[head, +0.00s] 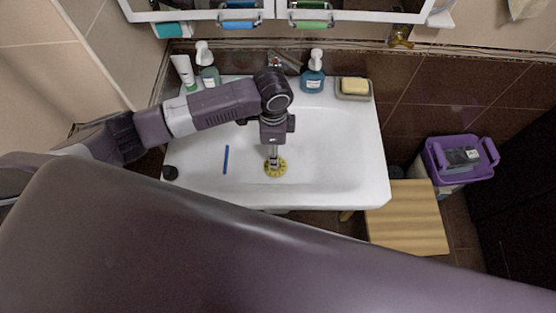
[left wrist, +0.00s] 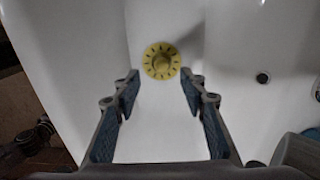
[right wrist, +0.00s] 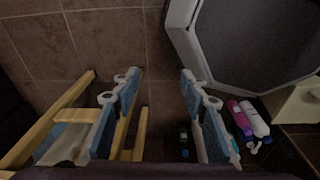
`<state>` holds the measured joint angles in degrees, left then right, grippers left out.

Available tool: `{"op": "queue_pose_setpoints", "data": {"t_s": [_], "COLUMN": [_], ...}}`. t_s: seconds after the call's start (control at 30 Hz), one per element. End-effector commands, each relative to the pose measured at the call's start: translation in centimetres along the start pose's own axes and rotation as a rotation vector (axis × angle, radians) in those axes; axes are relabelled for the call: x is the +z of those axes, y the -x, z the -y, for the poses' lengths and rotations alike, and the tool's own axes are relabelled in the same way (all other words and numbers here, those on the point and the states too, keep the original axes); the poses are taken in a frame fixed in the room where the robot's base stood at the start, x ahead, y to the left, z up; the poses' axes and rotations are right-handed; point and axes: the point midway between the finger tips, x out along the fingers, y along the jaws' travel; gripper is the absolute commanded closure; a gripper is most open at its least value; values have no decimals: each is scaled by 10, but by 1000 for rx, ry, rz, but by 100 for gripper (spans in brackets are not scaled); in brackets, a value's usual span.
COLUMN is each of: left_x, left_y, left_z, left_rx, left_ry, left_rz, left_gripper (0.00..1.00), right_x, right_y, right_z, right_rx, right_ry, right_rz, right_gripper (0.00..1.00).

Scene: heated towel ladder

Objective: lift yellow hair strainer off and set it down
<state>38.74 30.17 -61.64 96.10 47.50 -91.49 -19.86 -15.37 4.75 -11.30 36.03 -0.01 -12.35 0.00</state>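The yellow hair strainer (head: 276,172) is a round slotted disc with a raised middle knob. It lies in the white sink basin (head: 330,150), and it also shows in the left wrist view (left wrist: 161,61). My left gripper (head: 272,156) points down over it. In the left wrist view the left fingers (left wrist: 160,92) are wide apart with nothing between them, and the strainer appears just beyond the tips. The gap in height is hard to tell. My right gripper (right wrist: 160,80) is open and empty, away from the sink near a wooden stool (right wrist: 75,115).
Behind the basin stand a green soap bottle (head: 208,74), a blue soap bottle (head: 313,76) and a dish with a yellow sponge (head: 354,86). A blue stick (head: 226,159) lies left of my left gripper. A purple-rimmed bucket (head: 437,160) stands right. The basin's right side is clear.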

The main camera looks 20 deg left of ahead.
Motion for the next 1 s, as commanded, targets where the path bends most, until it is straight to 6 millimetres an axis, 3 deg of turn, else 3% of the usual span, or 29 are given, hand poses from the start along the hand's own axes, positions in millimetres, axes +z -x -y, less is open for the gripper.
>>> {"op": "queue_pose_setpoints", "data": {"t_s": [0.2, 0.3, 0.43, 0.7, 0.87, 1.0], "left_x": [-1, -2, -3, -3, -3, -3], "left_y": [-21, -33, -50, -69, -69, -69], "left_z": [1, 4, 7, 7, 7, 7], "left_rx": [2, 1, 1, -1, -1, -1], "left_ry": [2, 1, 1, 0, 0, 0], "left_rz": [1, 1, 2, -1, -1, -1], "left_gripper": [61, 61, 61, 61, 62, 78], "right_x": [46, 57, 51, 14, 18, 28], "right_y": [9, 15, 18, 16, 16, 17], "right_z": [12, 15, 15, 10, 10, 10], "right_rx": [-14, -18, -17, -11, -12, -12], "right_ry": [-1, -1, 0, 0, 1, 1], "right_rz": [64, 81, 73, 18, 26, 40], "right_gripper": [60, 60, 60, 60, 60, 60]}}
